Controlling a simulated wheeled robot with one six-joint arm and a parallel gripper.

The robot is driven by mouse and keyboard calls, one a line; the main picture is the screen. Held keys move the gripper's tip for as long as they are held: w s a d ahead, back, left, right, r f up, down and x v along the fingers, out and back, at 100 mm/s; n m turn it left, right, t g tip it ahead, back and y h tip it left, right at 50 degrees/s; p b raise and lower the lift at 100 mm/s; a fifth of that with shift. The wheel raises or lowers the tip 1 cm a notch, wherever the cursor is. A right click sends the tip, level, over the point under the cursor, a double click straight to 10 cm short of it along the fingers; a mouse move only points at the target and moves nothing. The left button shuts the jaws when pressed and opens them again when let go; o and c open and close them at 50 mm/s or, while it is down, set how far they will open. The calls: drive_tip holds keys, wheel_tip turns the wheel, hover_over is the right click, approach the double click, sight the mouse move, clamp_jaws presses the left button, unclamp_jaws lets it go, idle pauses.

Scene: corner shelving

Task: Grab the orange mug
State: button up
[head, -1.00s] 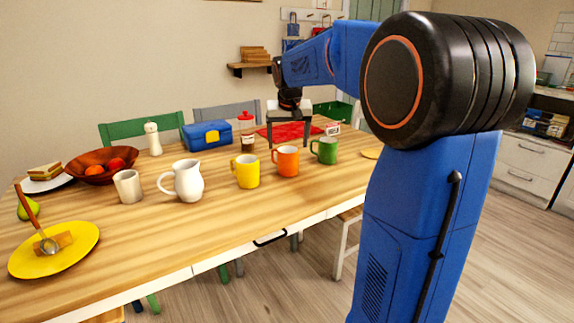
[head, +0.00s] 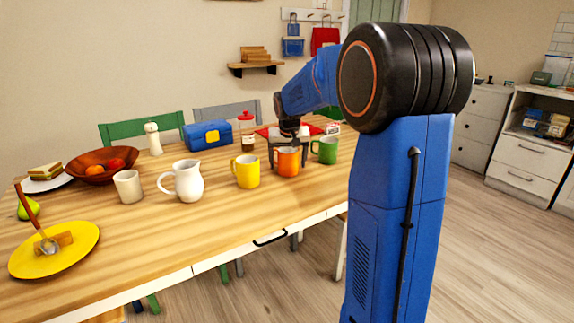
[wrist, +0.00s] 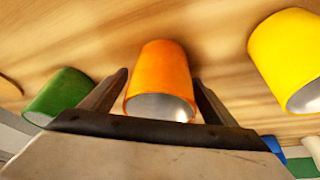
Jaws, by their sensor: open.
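The orange mug (head: 286,162) stands upright on the wooden table, between the yellow mug (head: 246,171) and the green mug (head: 326,150). My gripper (head: 287,146) is at the orange mug, and its jaws partly cover the mug's upper part in the head view. In the wrist view the orange mug (wrist: 160,80) lies between the two spread fingers of my gripper (wrist: 162,82), with its open rim toward the palm. A gap shows beside each finger, so the gripper is open and not closed on it. The mug's handle is not clear in the wrist view.
The green mug (wrist: 58,95) is close outside one finger in the wrist view; the yellow mug (wrist: 288,58) is farther off on the other side. A white pitcher (head: 186,181), a red-capped bottle (head: 247,133) and a blue box (head: 208,135) also stand on the table.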

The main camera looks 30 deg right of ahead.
drive_tip(key=c, duration=1.4)
drive_tip(key=shift+c, duration=0.2)
drive_tip(key=shift+r, duration=0.2)
